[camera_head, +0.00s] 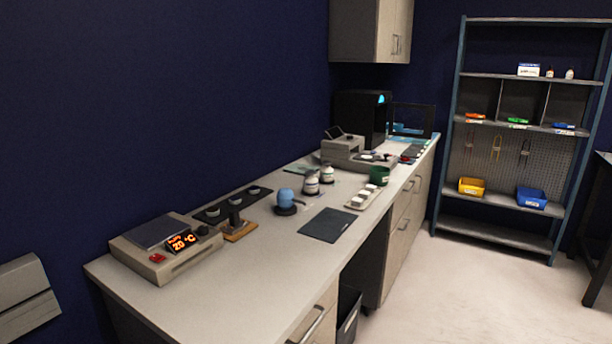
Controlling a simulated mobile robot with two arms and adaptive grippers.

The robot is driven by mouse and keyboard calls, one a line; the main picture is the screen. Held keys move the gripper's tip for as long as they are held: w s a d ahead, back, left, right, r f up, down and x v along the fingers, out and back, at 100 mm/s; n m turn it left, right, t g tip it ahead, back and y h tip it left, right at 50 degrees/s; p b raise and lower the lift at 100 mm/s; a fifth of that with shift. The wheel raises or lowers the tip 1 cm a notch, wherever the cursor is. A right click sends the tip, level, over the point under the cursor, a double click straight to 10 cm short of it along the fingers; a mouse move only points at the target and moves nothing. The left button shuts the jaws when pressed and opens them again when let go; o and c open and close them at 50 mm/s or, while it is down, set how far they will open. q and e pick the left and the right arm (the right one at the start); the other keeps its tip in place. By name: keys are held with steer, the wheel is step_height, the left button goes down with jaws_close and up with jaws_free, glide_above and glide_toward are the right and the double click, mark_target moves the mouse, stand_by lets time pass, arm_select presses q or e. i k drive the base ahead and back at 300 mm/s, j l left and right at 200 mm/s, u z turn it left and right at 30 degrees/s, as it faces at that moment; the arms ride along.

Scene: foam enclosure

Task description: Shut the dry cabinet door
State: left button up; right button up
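The dry cabinet (350,118) is a black box at the far end of the bench, against the back corner. A small blue-lit display shows near its top right front edge. Its door (429,121), a dark frame with a see-through pane, stands open, swung out to the right over the bench. The inside of the cabinet is hidden from this angle. Neither of my grippers is in view.
A shelf rack (494,228) stands right.

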mark_target(430, 110)
steer(key=i+l+z, duration=0.1)
steer(key=z, duration=0.95)
steer(key=i+z, duration=0.1)
steer(key=i, duration=5.45)
steer(key=i+l+u, duration=0.1)
steer(key=i+u, duration=0.15)
steer(key=i, duration=0.25)
steer(key=i+l+u, duration=0.25)
steer(key=i, duration=0.25)
